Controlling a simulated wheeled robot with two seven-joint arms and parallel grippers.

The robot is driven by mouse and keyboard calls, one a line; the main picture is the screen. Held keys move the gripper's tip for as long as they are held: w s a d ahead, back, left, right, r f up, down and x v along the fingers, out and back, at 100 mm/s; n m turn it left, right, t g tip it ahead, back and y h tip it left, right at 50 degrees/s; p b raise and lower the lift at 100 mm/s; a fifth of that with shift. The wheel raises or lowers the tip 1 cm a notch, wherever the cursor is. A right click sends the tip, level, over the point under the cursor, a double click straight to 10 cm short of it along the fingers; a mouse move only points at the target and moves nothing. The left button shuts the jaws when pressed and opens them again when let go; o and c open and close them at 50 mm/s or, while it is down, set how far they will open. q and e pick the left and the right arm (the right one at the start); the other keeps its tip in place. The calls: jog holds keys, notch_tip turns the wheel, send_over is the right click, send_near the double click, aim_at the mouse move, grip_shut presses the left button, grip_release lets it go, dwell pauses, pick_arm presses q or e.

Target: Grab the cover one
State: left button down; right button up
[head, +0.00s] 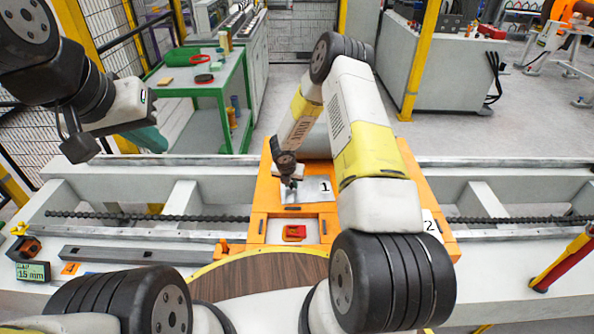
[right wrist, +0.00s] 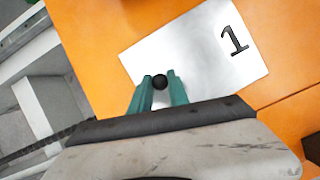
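Cover one is a silvery metal plate marked "1" (head: 318,188) on the orange fixture beyond my base; it also shows in the right wrist view (right wrist: 205,45). A round black knob (right wrist: 160,82) stands on it. My right gripper (head: 291,184) points down at the plate. Its teal fingertips (right wrist: 160,84) are on either side of the knob with no clear gap, so it looks shut on the knob. The plate appears flat on the fixture. My left gripper (head: 148,138) is at the upper left, away from the plate; its finger gap is hidden.
The orange fixture (head: 258,208) sits across a grey machine bed; a label "2" (head: 430,226) shows at its right. A display reading 15 mm (head: 31,272) and a grey bar (head: 125,255) lie left. A green table (head: 190,85) with small items stands behind.

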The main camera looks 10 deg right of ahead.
grip_shut()
